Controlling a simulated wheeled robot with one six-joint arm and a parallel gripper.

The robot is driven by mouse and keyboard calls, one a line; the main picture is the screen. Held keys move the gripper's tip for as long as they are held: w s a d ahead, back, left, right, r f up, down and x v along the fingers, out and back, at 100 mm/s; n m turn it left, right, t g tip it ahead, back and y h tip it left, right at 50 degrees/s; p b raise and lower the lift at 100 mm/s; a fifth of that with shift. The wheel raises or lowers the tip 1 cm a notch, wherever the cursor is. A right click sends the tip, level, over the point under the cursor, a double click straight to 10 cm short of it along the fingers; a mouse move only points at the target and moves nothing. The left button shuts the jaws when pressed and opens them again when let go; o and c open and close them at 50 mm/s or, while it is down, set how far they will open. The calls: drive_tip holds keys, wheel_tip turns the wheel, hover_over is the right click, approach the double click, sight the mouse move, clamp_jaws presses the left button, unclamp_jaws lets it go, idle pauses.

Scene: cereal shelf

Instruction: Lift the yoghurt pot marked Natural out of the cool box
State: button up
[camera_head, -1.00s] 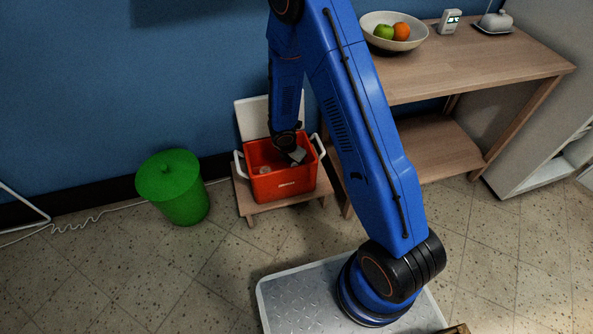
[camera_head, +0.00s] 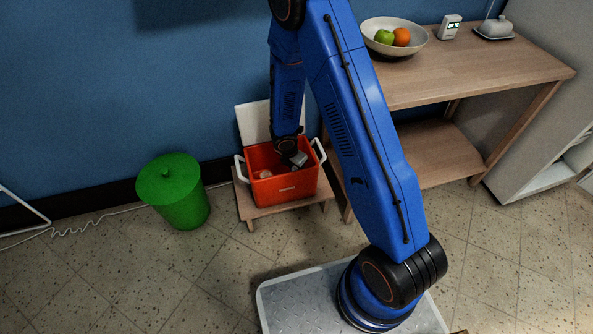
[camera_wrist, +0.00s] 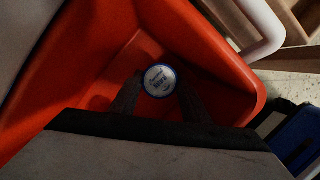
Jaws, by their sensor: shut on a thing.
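The cool box (camera_head: 285,187) is an open orange-red box with white handles on a low wooden stool. In the wrist view its red walls (camera_wrist: 60,75) surround my gripper. A round pot (camera_wrist: 159,80) with a white lid and blue rim sits between the two dark fingers. The lid's lettering is too small to read surely. My gripper (camera_wrist: 158,100) is shut on this pot, which is still within the box walls. In the head view my gripper (camera_head: 299,159) is inside the box opening, and the held pot is hidden. A pale round thing (camera_head: 265,174) lies in the box to its left.
A white lid panel (camera_head: 254,122) stands upright behind the box. A green bin (camera_head: 173,190) is at its left. A wooden shelf unit (camera_head: 460,75) with a fruit bowl (camera_head: 395,47) stands at its right. The floor in front of the box is clear.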

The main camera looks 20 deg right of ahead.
wheel_tip(320, 180, up, 21)
idle(1.9)
drive_tip(key=shift+s, duration=0.1)
